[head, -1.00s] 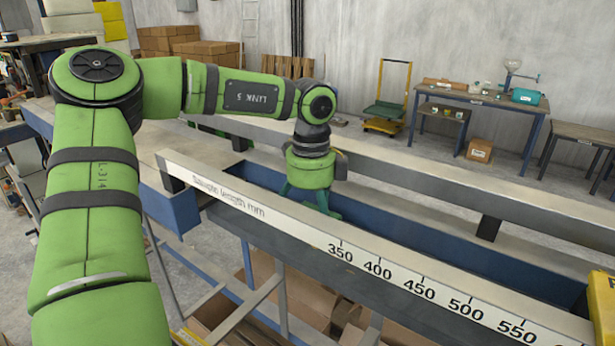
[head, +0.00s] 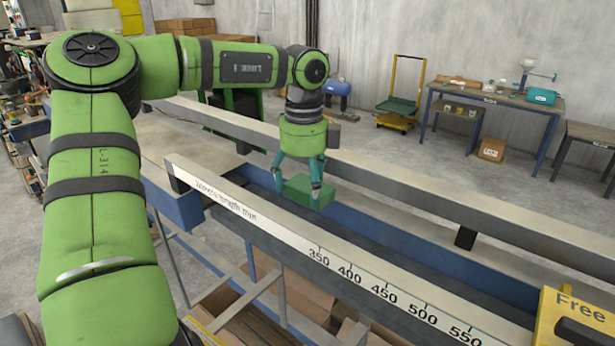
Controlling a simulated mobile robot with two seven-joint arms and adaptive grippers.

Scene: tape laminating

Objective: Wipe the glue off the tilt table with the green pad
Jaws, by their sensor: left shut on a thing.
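My left gripper (head: 298,183) points down and is shut on the green pad (head: 309,190), a small green block between its fingers. It holds the pad over the blue trough of the tilt table (head: 390,222), between the front and back rails. I cannot tell whether the pad touches the surface below. The table's dark inner surface shows to the right of the pad, and I cannot make out any glue on it. My right gripper is out of view.
The front rail (head: 262,218) carries a length scale, and the back rail (head: 420,191) runs parallel behind. A yellow box marked "Free" (head: 578,318) stands at the lower right. Cardboard boxes (head: 295,290) lie below. A yellow trolley (head: 402,105) and a workbench (head: 490,100) stand by the wall.

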